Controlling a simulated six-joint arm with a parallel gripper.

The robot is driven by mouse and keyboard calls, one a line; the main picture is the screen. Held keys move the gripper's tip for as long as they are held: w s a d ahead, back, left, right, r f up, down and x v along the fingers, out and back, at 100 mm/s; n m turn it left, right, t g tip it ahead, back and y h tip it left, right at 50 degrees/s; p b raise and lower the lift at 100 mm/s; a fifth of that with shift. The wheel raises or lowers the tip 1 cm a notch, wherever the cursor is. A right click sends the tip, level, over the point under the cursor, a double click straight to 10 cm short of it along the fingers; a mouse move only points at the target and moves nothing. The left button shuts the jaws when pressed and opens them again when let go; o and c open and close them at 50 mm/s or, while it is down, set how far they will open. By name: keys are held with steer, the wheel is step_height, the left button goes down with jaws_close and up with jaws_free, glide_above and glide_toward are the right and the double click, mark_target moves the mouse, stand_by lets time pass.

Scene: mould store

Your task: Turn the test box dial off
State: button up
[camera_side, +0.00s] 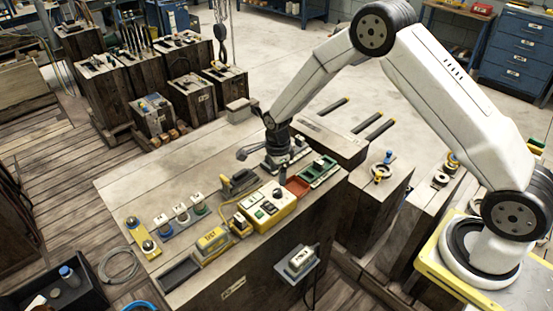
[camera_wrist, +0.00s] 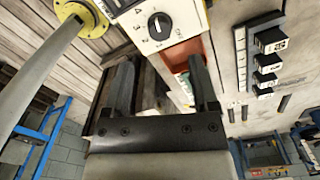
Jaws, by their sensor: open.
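The test box (camera_side: 270,206) is a yellow case with a pale control panel on the bench top in the side view. In the wrist view, its white panel shows a black round dial (camera_wrist: 160,25) with numbers printed around it, at the top centre. Where the dial's mark points is too small to read surely. My gripper (camera_wrist: 163,85) is open and empty, with the dial beyond its fingertips and apart from them. In the side view, my gripper (camera_side: 277,158) is dark and low over the bench, behind the test box; its fingertips are hard to make out.
A red tray (camera_side: 298,187) and a green-topped unit (camera_side: 319,168) stand close to the right of the test box. A grey tool (camera_side: 238,184) and a small yellow box (camera_side: 212,241) are to its left. The bench's far left top (camera_side: 135,187) is clear.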

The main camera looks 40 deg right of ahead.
mark_target(278, 191)
steer(key=shift+f, duration=3.3)
jaws_close()
